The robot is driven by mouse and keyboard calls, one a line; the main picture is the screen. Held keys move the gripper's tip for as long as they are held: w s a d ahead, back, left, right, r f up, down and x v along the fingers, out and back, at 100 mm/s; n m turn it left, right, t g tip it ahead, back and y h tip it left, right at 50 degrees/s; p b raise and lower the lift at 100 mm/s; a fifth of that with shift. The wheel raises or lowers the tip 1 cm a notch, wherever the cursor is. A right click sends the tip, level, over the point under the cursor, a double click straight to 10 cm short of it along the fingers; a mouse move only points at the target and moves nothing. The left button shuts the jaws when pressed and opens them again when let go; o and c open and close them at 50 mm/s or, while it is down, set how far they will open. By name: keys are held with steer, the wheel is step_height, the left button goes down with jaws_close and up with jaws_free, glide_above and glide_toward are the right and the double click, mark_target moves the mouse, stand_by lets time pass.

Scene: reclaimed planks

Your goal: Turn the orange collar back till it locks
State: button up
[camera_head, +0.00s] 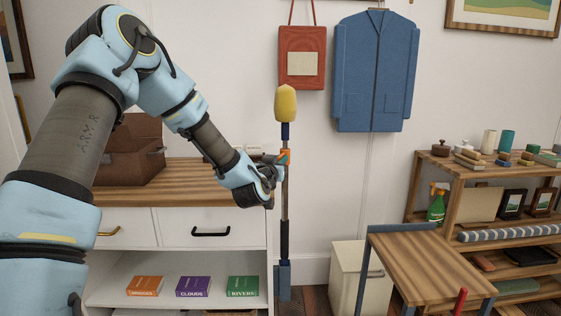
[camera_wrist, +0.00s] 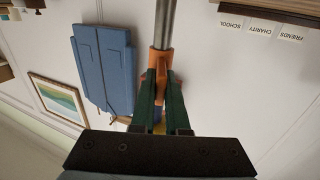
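A long upright pole stands in front of the wall in the head view, with a yellow head (camera_head: 285,104) on top, a grey tube (camera_head: 285,205) and a black grip (camera_head: 284,238) lower down. The orange collar (camera_head: 285,155) sits around the pole below its dark blue upper part. In the wrist view the orange collar (camera_wrist: 160,60) is around the grey tube, between the tips of my green fingers. My gripper (camera_wrist: 162,85) appears shut on the collar from the side; the fingers hide part of it. In the head view my gripper (camera_head: 276,167) reaches the pole from the left.
A white cabinet with a wooden top (camera_head: 195,186) and a brown box (camera_head: 130,152) stands left of the pole. A blue block (camera_head: 283,280) is at the pole's foot. A wooden table (camera_head: 425,265) and a filled shelf (camera_head: 480,185) are on the right. A blue jacket (camera_head: 375,75) hangs behind.

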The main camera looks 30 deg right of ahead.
jaws_close()
stand_by(1.0)
steer(key=shift+s+d+n+t+y+b, duration=0.15)
steer(key=shift+d+n+t+y+b, duration=0.2)
steer(key=shift+n+t+y, duration=0.4)
steer(key=shift+s+d+n+t+y+b, duration=0.15)
steer(key=shift+n+t+y+b, duration=0.35)
steer(key=shift+y, duration=0.5)
steer(key=shift+s+d+n+t+y+b, duration=0.2)
steer(key=shift+n+t+y+b, duration=0.25)
steer(key=shift+n+y, duration=0.35)
steer(key=o, duration=0.6)
jaws_free()
steer(key=shift+c, duration=0.2)
